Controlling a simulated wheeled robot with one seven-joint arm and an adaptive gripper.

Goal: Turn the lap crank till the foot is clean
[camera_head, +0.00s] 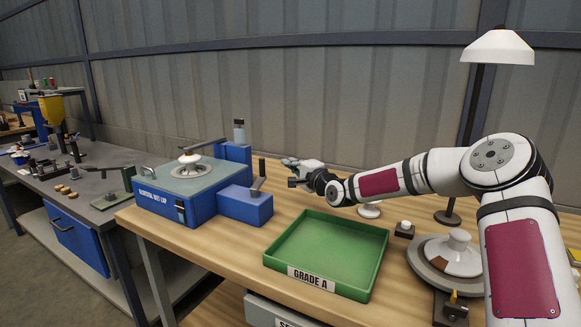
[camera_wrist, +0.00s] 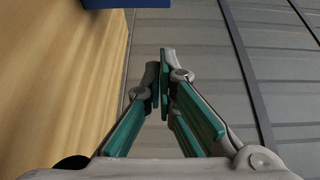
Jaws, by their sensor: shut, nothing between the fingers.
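The crank (camera_head: 260,178), a dark arm with an upright handle, is on the blue box (camera_head: 245,205) at the machine's right side. My gripper (camera_head: 293,172) is just right of the crank handle, apart from it as far as I can tell. In the wrist view my gripper (camera_wrist: 164,70) has its fingertips together with nothing between them.
A green "GRADE A" tray (camera_head: 325,252) lies empty at the bench front. Right of it are a small dark block with a white knob (camera_head: 404,228), a white insulator on a round grey plate (camera_head: 458,248) and a lamp (camera_head: 497,48). A grey bench (camera_head: 70,185) with tools stands left.

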